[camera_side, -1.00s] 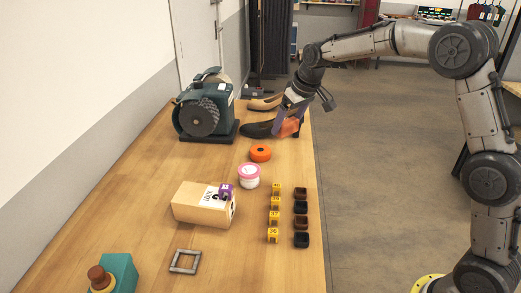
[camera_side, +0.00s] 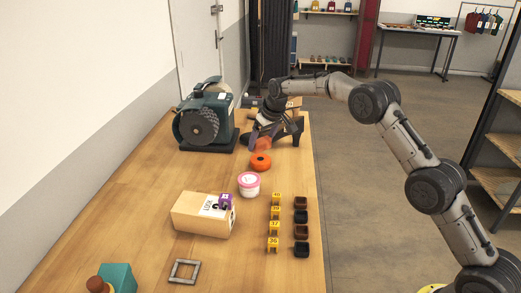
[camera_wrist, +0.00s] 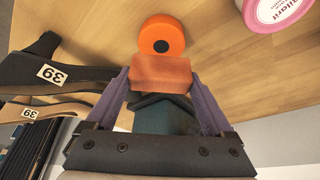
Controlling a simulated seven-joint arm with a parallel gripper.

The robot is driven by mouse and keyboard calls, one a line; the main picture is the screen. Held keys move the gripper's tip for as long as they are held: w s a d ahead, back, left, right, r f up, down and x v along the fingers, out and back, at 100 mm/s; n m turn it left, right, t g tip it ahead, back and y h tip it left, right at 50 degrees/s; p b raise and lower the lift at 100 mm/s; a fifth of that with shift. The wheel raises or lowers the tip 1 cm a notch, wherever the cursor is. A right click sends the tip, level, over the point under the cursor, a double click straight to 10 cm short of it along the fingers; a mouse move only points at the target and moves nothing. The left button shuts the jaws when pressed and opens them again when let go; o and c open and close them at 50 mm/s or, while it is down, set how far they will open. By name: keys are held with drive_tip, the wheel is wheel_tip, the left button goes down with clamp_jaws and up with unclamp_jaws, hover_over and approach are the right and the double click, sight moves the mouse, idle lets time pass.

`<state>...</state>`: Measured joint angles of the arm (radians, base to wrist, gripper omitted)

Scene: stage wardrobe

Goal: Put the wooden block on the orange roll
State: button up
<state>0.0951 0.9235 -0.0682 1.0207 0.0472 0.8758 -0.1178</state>
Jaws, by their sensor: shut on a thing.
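The wooden block (camera_wrist: 162,73) is reddish-brown and sits between the purple fingers of my gripper (camera_wrist: 160,95), which is shut on it. In the side view the block (camera_side: 263,145) shows small and partly covered by the fingers of my gripper (camera_side: 262,140), just behind the orange roll (camera_side: 260,163). The roll is a flat orange disc with a dark centre, lying on the table. In the wrist view the roll (camera_wrist: 161,30) is just beyond the block, whose edge overlaps the roll's near rim in the picture. I cannot tell whether they touch.
Dark shoe lasts (camera_side: 291,131) labelled 39 lie right beside my gripper. A green machine (camera_side: 205,120) stands to the left. A pink-lidded white jar (camera_side: 249,185) stands just in front of the roll. A wooden box (camera_side: 200,215) and rows of small numbered blocks are nearer.

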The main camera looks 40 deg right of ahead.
sight(261, 149)
drive_tip(key=shift+w+f, duration=0.35)
drive_tip(key=shift+f, duration=1.5)
drive_tip(key=shift+f, duration=0.15)
drive_tip(key=o, duration=1.1)
